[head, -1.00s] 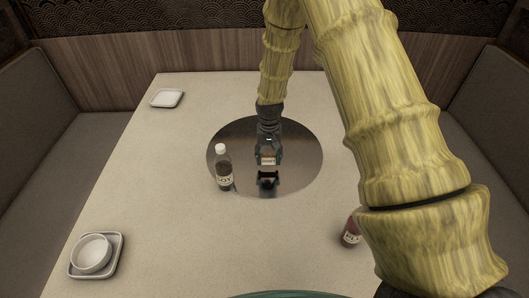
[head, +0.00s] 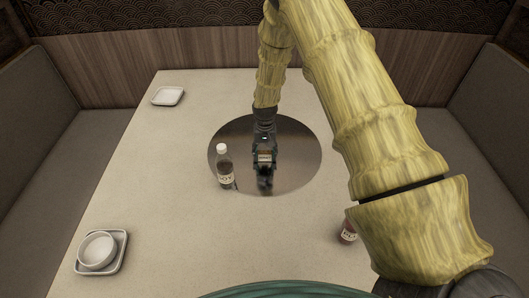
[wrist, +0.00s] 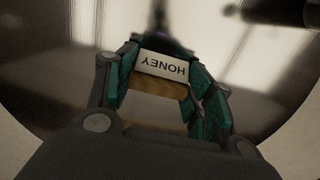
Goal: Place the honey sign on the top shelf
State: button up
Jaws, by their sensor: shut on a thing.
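The honey sign (wrist: 163,65) is a small block with a white face reading HONEY, upside down in the wrist view, and a brown wooden part below it. It also shows small in the head view (head: 264,157). My gripper (wrist: 160,75) is shut on it, with a green finger pad at each side. In the head view my gripper (head: 264,160) is over the dark glossy disc (head: 298,150); whether the sign touches the disc, I cannot tell. I see no shelf in either view.
A soy bottle (head: 224,168) stands on the disc just left of my gripper. A white dish (head: 168,96) and a bowl (head: 97,250) on a tray lie at the left. The middle-left table (head: 150,170) is clear.

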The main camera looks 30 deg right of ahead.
jog(key=shift+f, duration=0.15)
jog(key=o, duration=0.9)
jog(key=shift+r, duration=0.25)
